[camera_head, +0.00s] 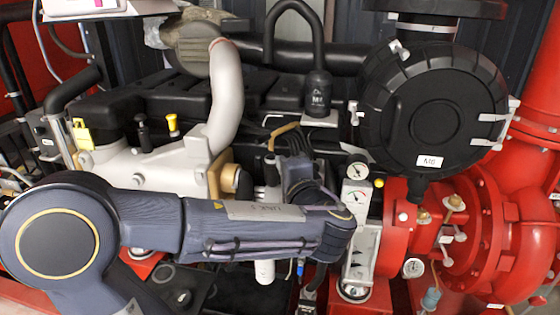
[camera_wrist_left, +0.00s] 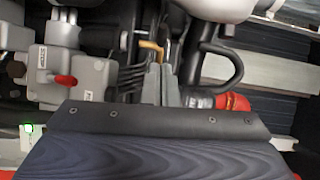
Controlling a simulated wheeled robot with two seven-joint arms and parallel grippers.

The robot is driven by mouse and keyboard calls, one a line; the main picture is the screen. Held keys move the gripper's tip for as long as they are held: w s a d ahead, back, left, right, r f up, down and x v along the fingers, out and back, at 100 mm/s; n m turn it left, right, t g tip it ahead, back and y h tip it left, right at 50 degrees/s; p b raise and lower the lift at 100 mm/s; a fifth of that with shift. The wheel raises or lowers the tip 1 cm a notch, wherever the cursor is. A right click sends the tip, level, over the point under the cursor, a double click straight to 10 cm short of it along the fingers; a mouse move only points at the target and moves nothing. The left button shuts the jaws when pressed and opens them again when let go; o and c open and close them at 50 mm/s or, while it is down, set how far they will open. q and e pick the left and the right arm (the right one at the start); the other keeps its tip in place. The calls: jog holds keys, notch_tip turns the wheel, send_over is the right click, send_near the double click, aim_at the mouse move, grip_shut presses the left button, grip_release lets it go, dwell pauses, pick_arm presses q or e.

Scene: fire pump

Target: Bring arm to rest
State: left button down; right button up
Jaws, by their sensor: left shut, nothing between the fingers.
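My left arm (camera_head: 265,225) comes in from the left and reaches across the front of the engine, its wrist bent up and back at the right end. My left gripper (camera_head: 291,147) is beyond the wrist, partly hidden by it, close in front of dark hoses. In the left wrist view the left gripper (camera_wrist_left: 161,75) shows as grey fingers, close together and empty, pointing at the engine. An orange-yellow hose (camera_wrist_left: 152,46) lies just beyond the fingertips; I cannot tell whether they touch. My right arm and gripper are not in view.
The engine's pale manifold (camera_head: 145,172) stands behind the arm. A round black air filter housing (camera_head: 440,105) is at the upper right. Gauges (camera_head: 357,171) and the red pump casing (camera_head: 485,235) stand right of the wrist. A red lever (camera_wrist_left: 66,80) shows in the wrist view. Room is tight.

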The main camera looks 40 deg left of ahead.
pick_arm(q)
jog(key=v, duration=0.3)
jog(key=shift+s+d+r, duration=0.1)
jog(key=shift+s, duration=0.25)
jog(key=s+f+n+g+h, duration=0.3)
jog(key=s+f+g+h, duration=0.4)
jog(key=s+f, duration=0.6)
jog(key=s+d+f+n+t+h, duration=0.1)
jog(key=d+f+n+h, duration=0.1)
jog(key=d+h, duration=0.3)
jog(key=s+d+f+n+t+h, duration=0.2)
jog(key=d+f+h, duration=0.1)
jog(key=d+h, duration=0.3)
jog(key=d, duration=0.2)
jog(key=shift+d+n+h, duration=0.3)
jog(key=shift+d+n, duration=0.1)
